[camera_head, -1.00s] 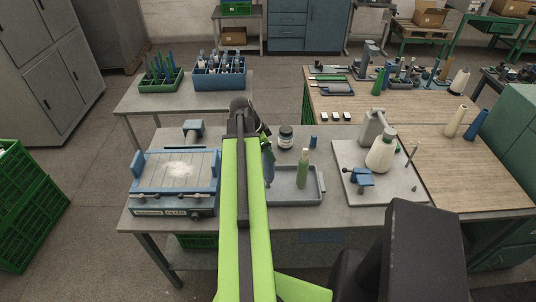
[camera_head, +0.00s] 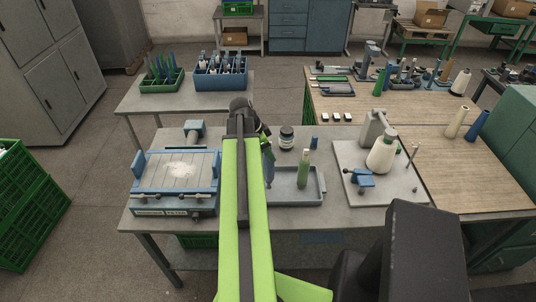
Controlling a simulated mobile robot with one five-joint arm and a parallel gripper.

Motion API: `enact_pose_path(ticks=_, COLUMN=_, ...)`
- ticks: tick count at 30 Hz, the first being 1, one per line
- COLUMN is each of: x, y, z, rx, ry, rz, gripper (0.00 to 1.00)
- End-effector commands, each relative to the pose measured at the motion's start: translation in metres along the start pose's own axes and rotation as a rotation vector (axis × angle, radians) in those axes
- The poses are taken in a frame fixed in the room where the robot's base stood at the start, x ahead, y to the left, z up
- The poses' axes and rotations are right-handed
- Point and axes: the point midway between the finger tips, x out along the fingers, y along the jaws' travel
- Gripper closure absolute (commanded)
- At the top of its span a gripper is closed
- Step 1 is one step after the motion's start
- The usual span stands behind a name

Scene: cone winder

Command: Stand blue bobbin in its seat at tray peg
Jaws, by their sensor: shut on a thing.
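The blue bobbin (camera_head: 268,172) hangs upright just right of my green arm, at the left end of the grey tray (camera_head: 296,202). My gripper (camera_head: 266,150) is shut on its upper part; the arm hides much of the grip. I cannot tell whether the bobbin's foot touches the tray floor or stays above it. A tray peg at that spot is hidden from view. A green bobbin (camera_head: 303,172) with a pale top stands upright in the tray, to the right of the blue one.
A dark jar (camera_head: 286,138) and a small blue piece (camera_head: 315,143) stand behind the tray. A blue-grey machine (camera_head: 175,172) is left of my arm. A plate (camera_head: 400,188) with a white cone (camera_head: 381,153) and a blue clamp (camera_head: 362,178) is on the right.

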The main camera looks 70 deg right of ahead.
Motion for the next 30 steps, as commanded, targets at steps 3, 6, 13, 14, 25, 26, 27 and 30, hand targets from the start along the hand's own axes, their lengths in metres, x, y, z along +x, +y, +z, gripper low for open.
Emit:
enact_pose_path(ticks=3, x=0.000, y=0.000, z=0.000, rx=0.000, ry=0.000, rz=0.000, gripper=0.89)
enact_pose_path(ticks=6, x=0.000, y=0.000, z=0.000, rx=0.000, ry=0.000, rz=0.000, gripper=0.89)
enact_pose_path(ticks=13, x=0.005, y=0.000, z=0.002, rx=0.000, ry=0.000, rz=0.000, gripper=0.89)
enact_pose_path(ticks=14, x=0.006, y=0.000, z=0.002, rx=0.000, ry=0.000, rz=0.000, gripper=0.89)
enact_pose_path(ticks=25, x=0.015, y=0.000, z=0.006, rx=0.000, ry=0.000, rz=0.000, gripper=0.89)
enact_pose_path(ticks=26, x=0.015, y=0.000, z=0.006, rx=0.000, ry=0.000, rz=0.000, gripper=0.89)
enact_pose_path(ticks=27, x=0.016, y=0.000, z=0.006, rx=0.000, ry=0.000, rz=0.000, gripper=0.89)
enact_pose_path(ticks=30, x=0.018, y=0.000, z=0.007, rx=0.000, ry=0.000, rz=0.000, gripper=0.89)
